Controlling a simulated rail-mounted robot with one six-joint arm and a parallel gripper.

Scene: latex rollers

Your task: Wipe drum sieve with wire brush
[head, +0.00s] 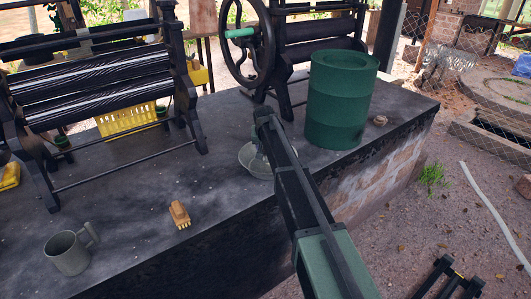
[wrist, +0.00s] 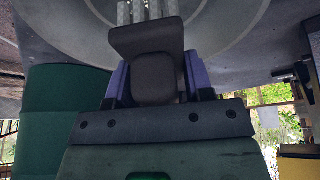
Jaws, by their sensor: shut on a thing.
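The drum sieve (head: 251,160) is a shallow round grey pan on the dark counter, left of the green drum, partly hidden by my arm. In the wrist view its curved grey surface (wrist: 215,25) fills the top. My gripper (wrist: 156,78) has blue-purple fingers shut on either side of a dark grey block with pale metal bristles, which looks like the wire brush (wrist: 150,42). The brush is over the sieve; I cannot tell whether the bristles touch it. In the head view my gripper (head: 259,145) is at the sieve, mostly hidden by my arm.
A green drum (head: 338,100) stands close to the right. Roller machines (head: 95,80) stand at the back left and behind the sieve. A small tan brush (head: 179,215) and a grey mug (head: 70,253) are on the front left counter. The counter between brush and sieve is clear.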

